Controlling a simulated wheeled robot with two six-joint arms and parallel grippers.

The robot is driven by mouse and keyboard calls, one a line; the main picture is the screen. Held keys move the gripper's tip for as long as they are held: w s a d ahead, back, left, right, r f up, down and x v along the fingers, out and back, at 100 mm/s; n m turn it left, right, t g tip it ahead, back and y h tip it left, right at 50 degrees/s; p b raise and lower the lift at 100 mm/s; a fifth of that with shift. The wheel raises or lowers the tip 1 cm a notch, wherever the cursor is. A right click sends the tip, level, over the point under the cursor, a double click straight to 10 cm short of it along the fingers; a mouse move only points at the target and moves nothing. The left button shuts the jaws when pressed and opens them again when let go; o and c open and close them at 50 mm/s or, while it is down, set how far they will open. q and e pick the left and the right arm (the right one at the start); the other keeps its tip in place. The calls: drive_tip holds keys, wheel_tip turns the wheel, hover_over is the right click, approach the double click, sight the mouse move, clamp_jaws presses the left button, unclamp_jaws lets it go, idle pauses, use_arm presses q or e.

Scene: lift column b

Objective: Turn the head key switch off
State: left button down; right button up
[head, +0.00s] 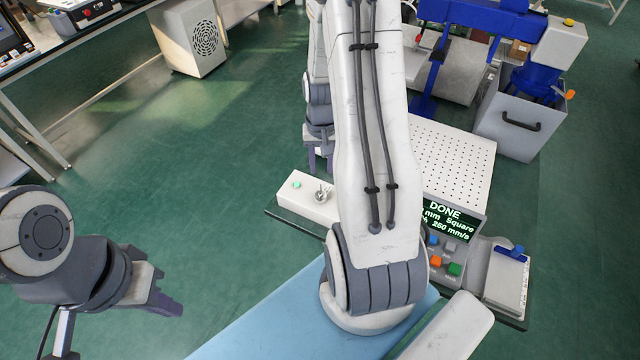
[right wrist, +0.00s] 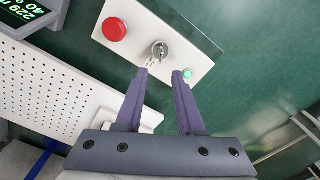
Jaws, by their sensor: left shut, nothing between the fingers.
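The key switch (head: 322,194) is a round metal switch with a key on a white control box (head: 290,197). In the right wrist view the key switch (right wrist: 159,50) sits between a red mushroom button (right wrist: 115,29) and a small green button (right wrist: 188,73). My right gripper (right wrist: 160,74) is open and empty, its purple fingertips just short of the key switch in that picture. In the head view part of it (head: 319,158) shows behind my arm, beyond the box. The red button is hidden there by my arm. My left gripper (head: 168,304) is shut and empty, low at the left.
A display panel (head: 446,216) reading "DONE" with coloured buttons stands right of my arm. A white perforated plate (head: 455,160) lies behind it. A light blue surface (head: 265,325) is in front. A grey bin (head: 520,120) stands at the back right. Green floor is clear at left.

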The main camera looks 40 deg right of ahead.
sight(321, 191)
wheel_tip(321, 191, down, 8)
drive_tip(key=shift+f+p, duration=0.2)
drive_tip(key=shift+p, duration=0.3)
clamp_jaws()
